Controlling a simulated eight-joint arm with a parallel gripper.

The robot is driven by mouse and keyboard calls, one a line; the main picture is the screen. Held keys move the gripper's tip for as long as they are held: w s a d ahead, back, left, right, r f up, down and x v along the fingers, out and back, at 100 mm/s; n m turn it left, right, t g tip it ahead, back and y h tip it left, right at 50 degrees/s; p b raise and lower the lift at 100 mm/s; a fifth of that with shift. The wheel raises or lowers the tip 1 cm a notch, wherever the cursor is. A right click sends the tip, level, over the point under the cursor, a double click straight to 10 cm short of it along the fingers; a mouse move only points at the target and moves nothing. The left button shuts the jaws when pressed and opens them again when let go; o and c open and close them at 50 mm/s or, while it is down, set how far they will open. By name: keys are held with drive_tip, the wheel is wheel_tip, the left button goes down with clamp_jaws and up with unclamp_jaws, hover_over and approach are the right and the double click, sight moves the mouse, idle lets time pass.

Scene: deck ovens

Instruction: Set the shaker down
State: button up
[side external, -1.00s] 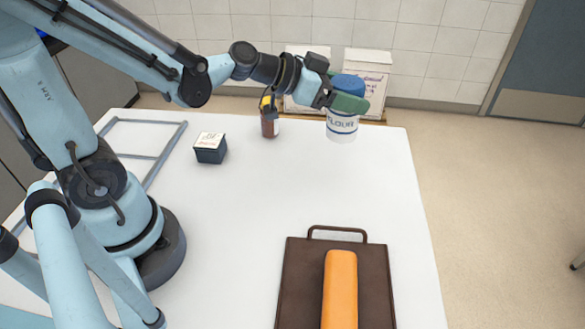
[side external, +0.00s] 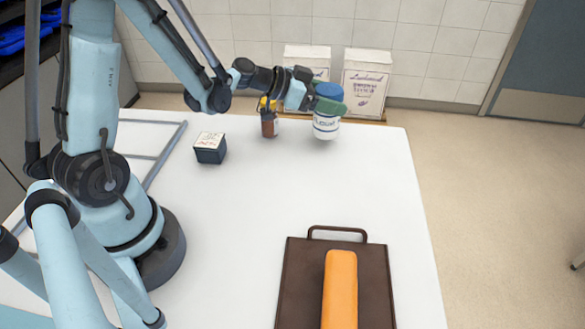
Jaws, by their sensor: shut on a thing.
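The shaker (side external: 326,127) is a white jar with a blue lid and the word FLOUR on its side. It is near the back right of the white table and looks roughly upright. My gripper (side external: 330,106) has green fingers and is shut around the shaker's upper part, just below the lid. The near finger hides part of the jar. I cannot tell whether the shaker's base touches the table.
A brown bottle with a yellow top (side external: 268,122) stands left of the shaker. A dark box (side external: 210,147) sits farther left, beside a grey frame (side external: 168,150). A dark board (side external: 300,275) with an orange block (side external: 340,290) lies in front. The table's middle (side external: 290,190) is clear.

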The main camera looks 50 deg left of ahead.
drive_tip(key=shift+f, duration=1.55)
drive_tip(key=shift+f, duration=0.15)
drive_tip(key=o, duration=1.2)
